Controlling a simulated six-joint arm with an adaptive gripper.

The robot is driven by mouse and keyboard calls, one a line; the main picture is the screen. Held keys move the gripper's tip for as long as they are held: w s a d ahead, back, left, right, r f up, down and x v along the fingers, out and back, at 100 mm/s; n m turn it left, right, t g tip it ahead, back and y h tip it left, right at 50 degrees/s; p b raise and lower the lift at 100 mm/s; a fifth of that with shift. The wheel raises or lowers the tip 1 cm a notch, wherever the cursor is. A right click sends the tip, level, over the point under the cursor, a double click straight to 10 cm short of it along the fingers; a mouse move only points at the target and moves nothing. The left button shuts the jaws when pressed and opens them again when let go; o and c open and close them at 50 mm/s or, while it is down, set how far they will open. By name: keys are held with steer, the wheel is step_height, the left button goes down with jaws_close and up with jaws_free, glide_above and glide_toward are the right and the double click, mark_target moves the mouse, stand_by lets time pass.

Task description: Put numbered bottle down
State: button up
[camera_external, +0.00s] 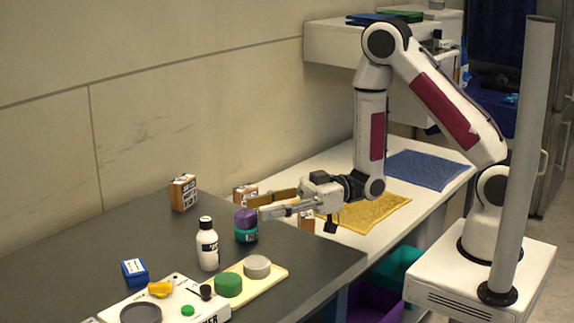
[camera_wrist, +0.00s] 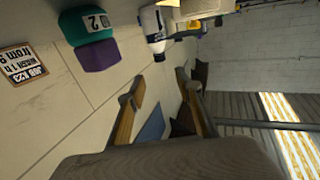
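The numbered bottle (camera_external: 246,236) is a teal body with a purple cap and stands upright on the dark worktop. In the wrist view the teal bottle (camera_wrist: 72,28) bears a white label with a 2 and lies at the upper left, outside the fingers. My gripper (camera_external: 262,206) is level, pointing left, close to the purple cap on its right in the external view. I cannot tell if it touches. In the wrist view my gripper (camera_wrist: 160,88) has its fingers apart with nothing held between them.
A white bottle (camera_external: 208,250) with a black cap stands left of the teal bottle. A cream tray (camera_external: 270,280) holds green and grey round pieces in front. Small labelled boxes (camera_external: 183,193) stand behind. A blue box (camera_external: 134,272) and a white panel (camera_external: 178,312) are at front left.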

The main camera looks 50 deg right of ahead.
steer(key=shift+w, duration=0.15)
steer(key=w+d+r+m+t+h, duration=0.2)
steer(key=w+d+r+h, duration=0.15)
steer(key=d+h, duration=0.4)
steer(key=w+d+r+m+t+h, duration=0.25)
steer(key=w+d+h, duration=0.2)
steer(key=d, duration=0.65)
steer(key=s+d+r+m+g+h, duration=0.2)
steer(key=s+d+r+m+h, duration=0.3)
steer(key=d, duration=0.5)
steer(key=s+d+m+g, duration=0.1)
steer(key=s+m+g, duration=0.1)
steer(key=s, duration=0.9)
steer(key=s+d+r+m+g, duration=0.1)
steer(key=s+d+m+g, duration=0.1)
steer(key=s, duration=0.9)
steer(key=shift+s, duration=0.15)
steer(key=shift+r, duration=0.1)
